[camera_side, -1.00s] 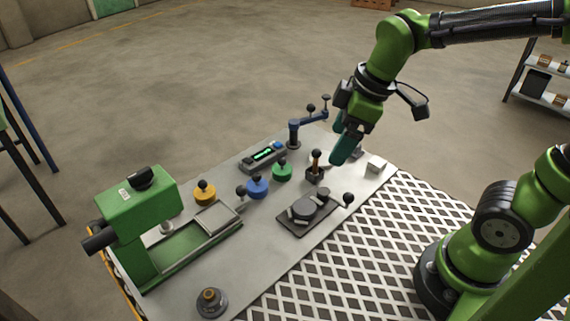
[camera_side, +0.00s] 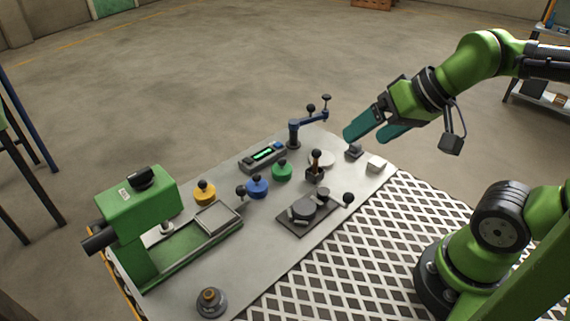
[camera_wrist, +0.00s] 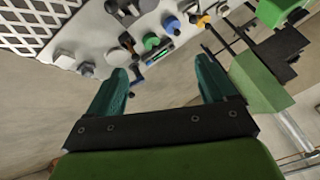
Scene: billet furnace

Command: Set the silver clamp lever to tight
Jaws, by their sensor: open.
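A grey clamp (camera_side: 304,208) on a dark plate sits near the table's front edge in the side view. Its short lever runs right to a black ball knob (camera_side: 348,199); I take this as the silver clamp lever, though its colour is hard to judge. In the wrist view the clamp (camera_wrist: 122,7) is at the top edge, partly cut off. My gripper (camera_side: 366,134) has teal fingers, spread apart and empty. It hangs above the table's far right end, behind and above the clamp, apart from it. In the wrist view, nothing lies between the fingers (camera_wrist: 162,78).
A brown-handled lever (camera_side: 315,166) stands behind the clamp. A blue crank (camera_side: 294,132) rises at the back edge. A white cube (camera_side: 376,163) and dark block (camera_side: 354,151) lie at the right end. Green (camera_side: 281,171), blue and yellow knobs lead to a green press (camera_side: 140,210).

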